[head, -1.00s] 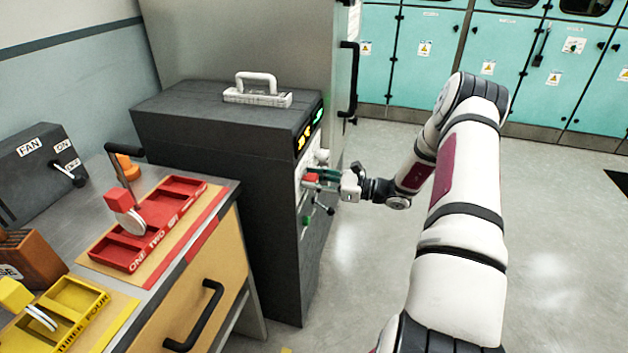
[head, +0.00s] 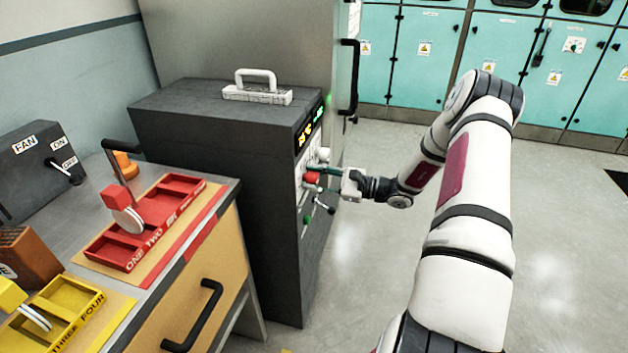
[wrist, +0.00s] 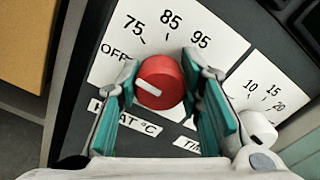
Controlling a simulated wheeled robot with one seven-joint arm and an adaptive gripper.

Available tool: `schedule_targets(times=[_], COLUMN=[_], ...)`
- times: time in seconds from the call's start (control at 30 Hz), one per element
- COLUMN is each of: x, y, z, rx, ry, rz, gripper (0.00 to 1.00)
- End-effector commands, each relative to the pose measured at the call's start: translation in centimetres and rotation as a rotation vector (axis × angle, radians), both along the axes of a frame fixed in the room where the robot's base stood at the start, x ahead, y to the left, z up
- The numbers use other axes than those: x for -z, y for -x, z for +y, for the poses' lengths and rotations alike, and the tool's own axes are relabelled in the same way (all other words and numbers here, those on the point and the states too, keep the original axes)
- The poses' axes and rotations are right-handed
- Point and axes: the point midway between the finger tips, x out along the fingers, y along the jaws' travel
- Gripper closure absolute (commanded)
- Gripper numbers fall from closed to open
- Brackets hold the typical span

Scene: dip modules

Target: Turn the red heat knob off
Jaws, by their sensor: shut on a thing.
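The red heat knob (wrist: 160,82) sits on a white panel (wrist: 215,45) with OFF, 75, 85 and 95 printed around it. Its white pointer mark is on its left side and points left, roughly toward the OFF side. My gripper (wrist: 160,62) has a green finger on each side of the knob and is shut on it. In the head view, the red knob (head: 312,177) shows on the dark cabinet's front at the tips of my gripper (head: 325,172). Part of the lettering below the knob is hidden by the fingers.
A white timer knob (wrist: 258,127) is right of my gripper. The dark cabinet (head: 270,240) stands beside a workbench with red trays (head: 150,225). Open floor lies right.

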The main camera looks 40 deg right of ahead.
Motion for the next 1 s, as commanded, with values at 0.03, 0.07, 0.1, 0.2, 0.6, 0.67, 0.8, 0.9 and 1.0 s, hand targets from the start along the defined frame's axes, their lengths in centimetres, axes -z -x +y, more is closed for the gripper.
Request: schedule_targets(times=[0.03,0.07,0.1,0.2,0.6,0.67,0.8,0.9,1.0], x=[0.08,0.10,0.10,0.12,0.07,0.07,0.07,0.07,0.07], y=[0.00,0.01,0.01,0.03,0.07,0.07,0.07,0.08,0.08], z=[-0.02,-0.02,-0.02,0.01,0.10,0.11,0.11,0.11,0.11], rx=[0.001,0.001,0.001,0.001,-0.001,-0.001,-0.001,-0.001,-0.001], ry=[0.026,0.044,0.064,0.110,0.200,0.204,0.206,0.205,0.205], rz=[-0.021,-0.034,-0.050,-0.085,-0.157,-0.160,-0.161,-0.160,-0.160], gripper=[0.95,0.95,0.95,0.95,0.95,0.95,0.95,0.95,0.95])
